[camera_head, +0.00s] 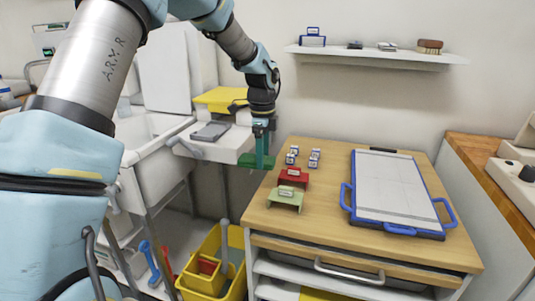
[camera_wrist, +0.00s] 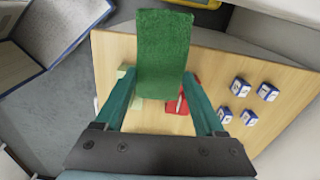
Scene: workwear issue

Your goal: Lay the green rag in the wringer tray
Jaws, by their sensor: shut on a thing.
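My gripper (camera_head: 262,137) is shut on the green rag (camera_head: 258,162), which hangs below it near the table's back left corner. In the wrist view, the green rag (camera_wrist: 163,48) is held upright between the fingers of my gripper (camera_wrist: 161,76). I cannot tell for sure which thing is the wringer tray. A flat tray with a pale panel and blue handles (camera_head: 390,190) lies on the right of the table, apart from the rag.
A red stand (camera_head: 293,178), a green stand (camera_head: 285,199) and several small blue-white blocks (camera_wrist: 240,87) stand on the table (camera_head: 335,236). A white sink (camera_head: 150,150) and ledge are at left. A yellow bucket (camera_head: 235,240) is on the floor. A shelf (camera_head: 375,55) is above.

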